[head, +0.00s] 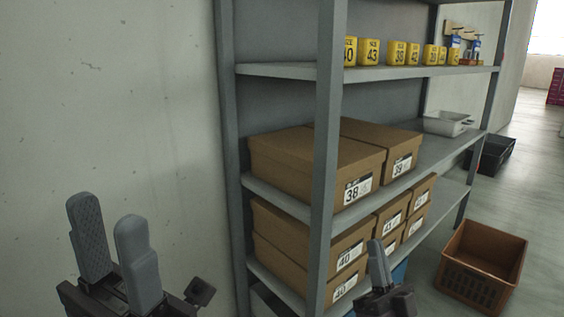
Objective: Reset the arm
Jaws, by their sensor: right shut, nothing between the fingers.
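My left gripper (108,213) is at the lower left, in front of the bare wall. Its two grey fingers point up and stand apart with nothing between them. My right gripper (377,248) is at the lower middle, in front of the shelf's lower boxes. Its fingers are together and hold nothing. Most of both arms is out of view.
A grey metal shelf (328,150) holds brown shoe boxes (315,165) on two levels and yellow size markers (369,52) on top. A grey bin (446,122) sits on its middle level. A brown crate (482,265) and a black crate (496,154) are on the floor.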

